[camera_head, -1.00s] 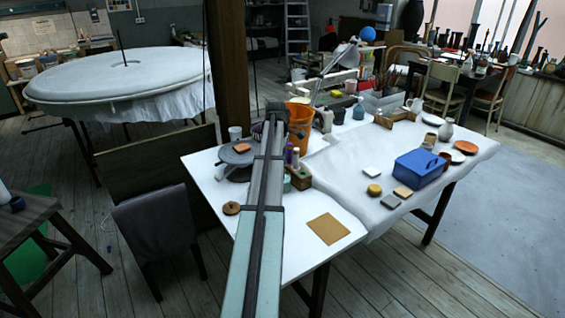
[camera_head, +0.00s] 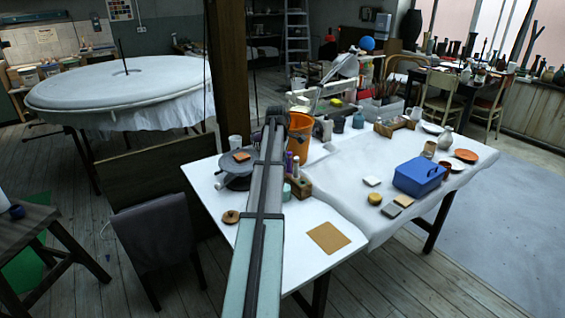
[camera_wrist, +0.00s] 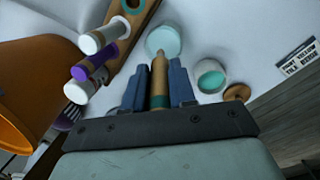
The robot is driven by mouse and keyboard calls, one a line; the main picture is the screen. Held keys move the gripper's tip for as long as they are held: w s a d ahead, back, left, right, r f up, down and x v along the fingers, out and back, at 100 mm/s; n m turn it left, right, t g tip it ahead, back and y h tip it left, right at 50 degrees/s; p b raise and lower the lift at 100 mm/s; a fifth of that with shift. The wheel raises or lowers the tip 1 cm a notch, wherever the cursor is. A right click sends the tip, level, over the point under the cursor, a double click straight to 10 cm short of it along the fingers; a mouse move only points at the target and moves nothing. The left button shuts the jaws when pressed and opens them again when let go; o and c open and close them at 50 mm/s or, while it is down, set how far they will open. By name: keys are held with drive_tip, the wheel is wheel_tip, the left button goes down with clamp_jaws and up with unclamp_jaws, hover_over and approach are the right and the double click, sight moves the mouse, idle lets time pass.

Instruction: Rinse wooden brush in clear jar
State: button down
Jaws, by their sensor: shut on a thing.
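In the wrist view my gripper (camera_wrist: 158,88) is shut on the wooden brush (camera_wrist: 159,72), a slim tan stick with a teal band between the fingers. The brush's far end overlaps a pale teal round thing (camera_wrist: 163,38) in the picture; I cannot tell whether they touch. A pale cup with a teal inside (camera_wrist: 210,76) stands just right of the fingers. I cannot tell which of these two is the clear jar. In the head view, my arm hides the fingers and brush, and a small teal container (camera_head: 287,193) shows beside it.
A wooden holder (camera_wrist: 128,30) with white and purple bottles (camera_wrist: 92,66) stands left of the fingers. An orange bucket (camera_wrist: 35,85) is at the far left; it also shows in the head view (camera_head: 300,128). A blue box (camera_head: 418,176) sits right on the table. The front cloth area is mostly clear.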

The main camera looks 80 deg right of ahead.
drive_tip(key=shift+r, duration=0.15)
drive_tip(key=shift+r, duration=1.4)
